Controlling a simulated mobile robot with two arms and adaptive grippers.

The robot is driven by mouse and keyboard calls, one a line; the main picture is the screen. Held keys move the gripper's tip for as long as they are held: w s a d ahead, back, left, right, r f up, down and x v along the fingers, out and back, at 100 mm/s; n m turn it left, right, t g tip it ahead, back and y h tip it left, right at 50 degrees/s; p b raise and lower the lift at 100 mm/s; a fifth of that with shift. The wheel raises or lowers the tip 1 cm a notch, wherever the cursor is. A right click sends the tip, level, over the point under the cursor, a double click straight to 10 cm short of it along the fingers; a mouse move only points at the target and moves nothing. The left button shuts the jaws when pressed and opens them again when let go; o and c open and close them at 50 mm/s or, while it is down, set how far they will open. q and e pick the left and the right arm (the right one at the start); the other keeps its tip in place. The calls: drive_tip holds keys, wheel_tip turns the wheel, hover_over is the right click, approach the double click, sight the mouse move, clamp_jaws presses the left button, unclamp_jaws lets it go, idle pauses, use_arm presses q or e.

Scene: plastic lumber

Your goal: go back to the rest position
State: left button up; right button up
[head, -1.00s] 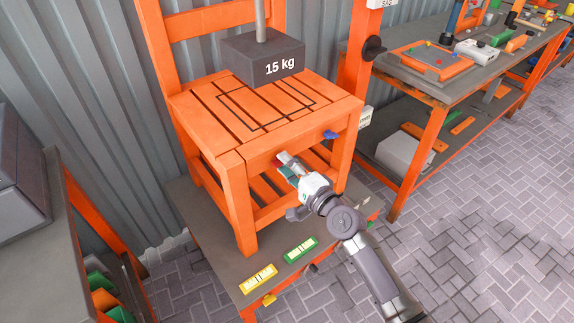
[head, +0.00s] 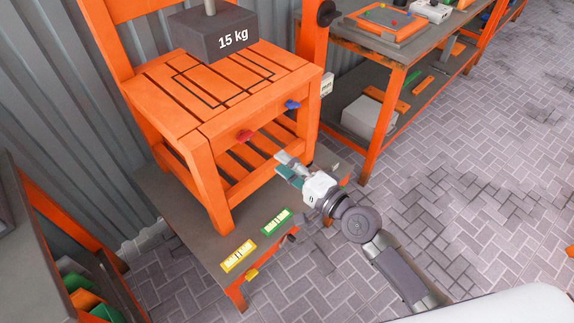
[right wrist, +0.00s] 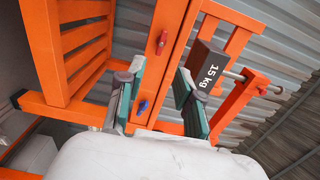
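My right gripper (head: 285,167) is in front of the orange chair (head: 205,150), below the seat's front edge and apart from it. In the right wrist view its two green-lined fingers (right wrist: 158,100) stand wide apart with nothing between them. A red knob (head: 245,136) and a blue knob (head: 292,104) sit on the chair's front rail; the red knob (right wrist: 162,42) and blue knob (right wrist: 143,107) also show in the right wrist view. My left gripper is not in view.
The chair stands on a low grey table (head: 190,220) carrying a yellow level (head: 238,256) and a green level (head: 277,221). A 15 kg weight (head: 222,36) hangs over the seat. An orange workbench (head: 395,60) stands at the right. Paved floor at the lower right is clear.

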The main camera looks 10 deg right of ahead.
drive_tip(key=shift+s+d, duration=0.15)
drive_tip(key=shift+s, duration=0.05)
idle(0.4)
drive_tip(key=s+d+f+n+g+h, duration=0.1)
drive_tip(key=d+f+h, duration=0.15)
drive_tip(key=f, duration=0.75)
drive_tip(key=d+f+n+g+h, duration=0.1)
drive_tip(key=d+f+g+h, duration=0.15)
drive_tip(key=f, duration=0.75)
drive_tip(key=s+d+f+n+g+h, duration=0.1)
drive_tip(key=s+d+f+n, duration=0.15)
drive_tip(key=s+f, duration=0.4)
drive_tip(key=s+d+f+n+g+h, duration=0.1)
drive_tip(key=s+d+f+g+h, duration=0.15)
drive_tip(key=f, duration=0.75)
drive_tip(key=s+d+f+n+g, duration=0.1)
drive_tip(key=s+f, duration=0.4)
drive_tip(key=s, duration=0.6)
drive_tip(key=s+d+f+n+g+h+p, duration=0.1)
drive_tip(key=s+d+f+n+g, duration=0.1)
drive_tip(key=s+f, duration=0.4)
drive_tip(key=s+d+f+n+g+h, duration=0.1)
drive_tip(key=s+f+n, duration=0.4)
drive_tip(key=s, duration=1.1)
drive_tip(key=d+g, duration=0.1)
drive_tip(key=g, duration=0.1)
drive_tip(key=shift+s+d+f+g, duration=0.2)
drive_tip(key=shift+g, duration=0.1)
